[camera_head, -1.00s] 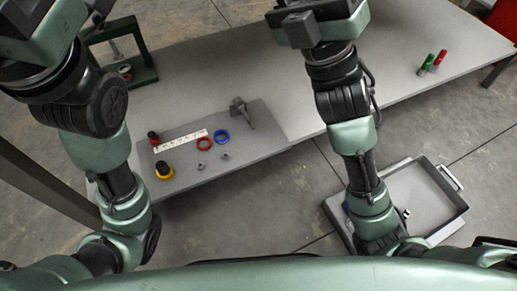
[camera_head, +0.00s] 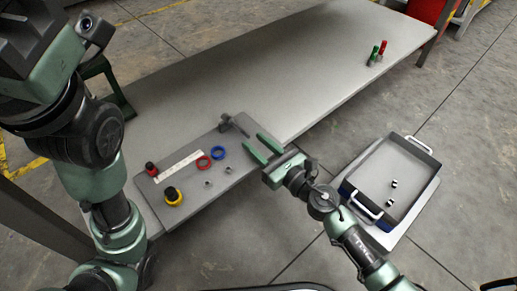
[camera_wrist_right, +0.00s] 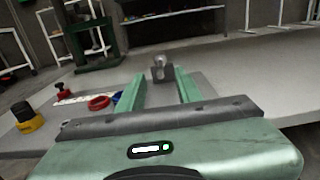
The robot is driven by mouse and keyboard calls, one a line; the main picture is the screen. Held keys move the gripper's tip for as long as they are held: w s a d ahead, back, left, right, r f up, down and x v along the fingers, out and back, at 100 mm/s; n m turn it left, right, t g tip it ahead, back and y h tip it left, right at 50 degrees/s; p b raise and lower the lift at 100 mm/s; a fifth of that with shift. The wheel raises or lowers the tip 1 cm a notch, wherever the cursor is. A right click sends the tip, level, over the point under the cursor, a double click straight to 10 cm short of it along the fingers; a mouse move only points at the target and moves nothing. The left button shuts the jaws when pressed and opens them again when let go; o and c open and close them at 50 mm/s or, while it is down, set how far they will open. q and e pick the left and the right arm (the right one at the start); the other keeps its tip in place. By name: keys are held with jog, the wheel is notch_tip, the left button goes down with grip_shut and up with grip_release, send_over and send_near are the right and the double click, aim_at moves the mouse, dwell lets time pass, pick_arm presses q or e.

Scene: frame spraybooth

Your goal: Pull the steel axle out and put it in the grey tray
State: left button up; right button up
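A grey metal bracket (camera_head: 226,122) stands on the grey mat at the table's front, with a thin steel axle (camera_head: 240,128) sticking out toward my right gripper. The bracket also shows in the right wrist view (camera_wrist_right: 162,72), centred beyond the fingers. My right gripper (camera_head: 252,142) is open and empty, with its two green fingers pointing at the bracket, a short way from it. The grey tray (camera_head: 430,168) with white handles is low at the right and holds small black-and-white pieces.
On the mat (camera_head: 230,178) are a red ring (camera_head: 203,163), a blue ring (camera_head: 218,153), a white ruler (camera_head: 180,164), a yellow-based knob (camera_head: 172,196), a red knob (camera_head: 151,169) and small nuts. Red and green cylinders (camera_head: 376,54) stand at the table's far right. The table's middle is clear.

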aim_at(244, 133)
jog(key=shift+b+x, duration=0.3)
jog(key=shift+x, duration=3.55)
jog(key=shift+f, duration=0.1)
grip_shut()
jog(key=shift+s+d, duration=0.4)
jog(key=shift+s+d, duration=0.2)
jog(key=shift+s, duration=0.05)
jog(key=shift+v, duration=2.45)
jog(key=shift+s, duration=0.1)
